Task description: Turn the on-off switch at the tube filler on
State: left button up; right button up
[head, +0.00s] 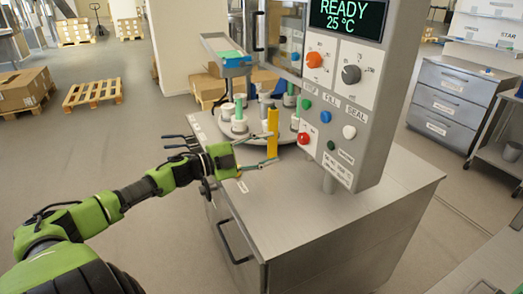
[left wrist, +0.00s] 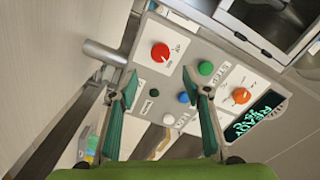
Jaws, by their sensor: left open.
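The tube filler's grey control panel (head: 375,120) stands on a metal cabinet; its display (head: 347,16) reads READY 25 °C. A red round switch (head: 303,138) on a white plate sits at the panel's lower left. My left gripper (head: 273,148) is open and empty, a little left of this switch, with its fingers pointing toward the panel. In the left wrist view, the red switch (left wrist: 160,52) lies ahead, between and just beyond the two spread fingertips (left wrist: 159,75); no contact is visible. The switch's markings are too small to read. My right gripper is not in view.
Close to the red switch are green (head: 306,103), blue (head: 325,116) and white (head: 349,131) buttons. An orange knob (head: 314,60) and a dark knob (head: 351,74) sit higher. A yellow upright strip (head: 272,122) stands behind my fingers. The cabinet top (head: 300,215) in front is clear.

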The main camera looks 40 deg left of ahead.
pick_arm(q)
jog(key=shift+v, duration=0.75)
